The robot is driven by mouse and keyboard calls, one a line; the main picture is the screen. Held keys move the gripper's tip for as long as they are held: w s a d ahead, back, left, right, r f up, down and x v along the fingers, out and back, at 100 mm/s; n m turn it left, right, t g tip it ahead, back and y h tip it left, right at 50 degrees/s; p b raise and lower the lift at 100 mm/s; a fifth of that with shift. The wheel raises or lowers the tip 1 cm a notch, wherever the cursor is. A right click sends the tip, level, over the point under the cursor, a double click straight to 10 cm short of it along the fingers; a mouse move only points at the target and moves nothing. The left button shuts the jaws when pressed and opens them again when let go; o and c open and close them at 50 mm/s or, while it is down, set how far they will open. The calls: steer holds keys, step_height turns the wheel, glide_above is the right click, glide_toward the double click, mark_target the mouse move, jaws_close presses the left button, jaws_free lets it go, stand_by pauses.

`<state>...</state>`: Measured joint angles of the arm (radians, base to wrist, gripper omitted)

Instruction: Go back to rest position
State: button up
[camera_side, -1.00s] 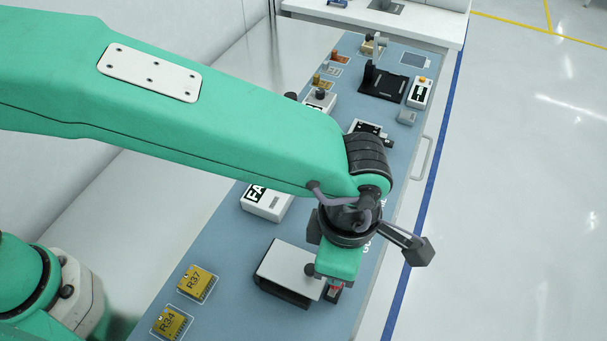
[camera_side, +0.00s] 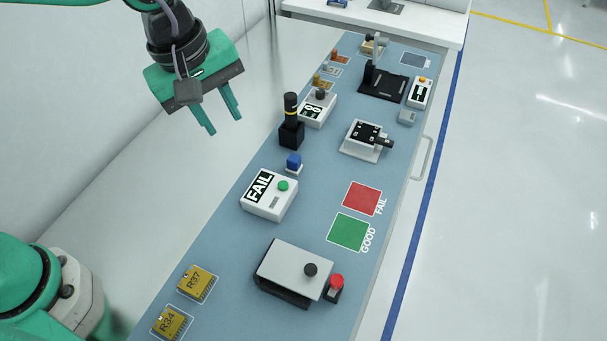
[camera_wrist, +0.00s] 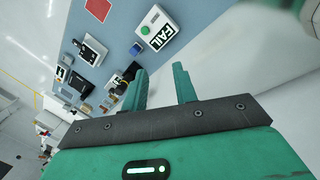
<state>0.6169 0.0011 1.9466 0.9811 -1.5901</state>
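My gripper (camera_side: 221,116) hangs at the upper left in the side view, raised over the pale surface left of the blue bench mat. Its two green fingers stand apart with nothing between them. The fingers also show in the wrist view (camera_wrist: 163,88), open and empty. Part of my green arm shows at the top left of the side view.
The blue mat (camera_side: 225,225) holds a FAIL box (camera_side: 269,194), a grey-lidded box (camera_side: 290,268), a red button (camera_side: 336,282), a black post (camera_side: 290,120), a black-topped fixture (camera_side: 365,138) and yellow modules R37 (camera_side: 197,283) and R34 (camera_side: 171,323). Red (camera_side: 362,198) and green (camera_side: 349,232) squares are bare.

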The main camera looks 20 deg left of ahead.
steer(key=s+a+m+t, duration=0.1)
steer(key=s+a+m, duration=0.2)
steer(key=a, duration=0.4)
steer(key=s+a+r+m+t+y, duration=0.1)
steer(key=s+a+m, duration=0.2)
steer(key=a, duration=0.5)
steer(key=s+a+m+t, duration=0.1)
steer(key=s+a+m, duration=0.3)
steer(key=a, duration=0.4)
steer(key=shift+r+m+t, duration=0.2)
steer(key=shift+m+t, duration=0.1)
steer(key=shift+m, duration=0.3)
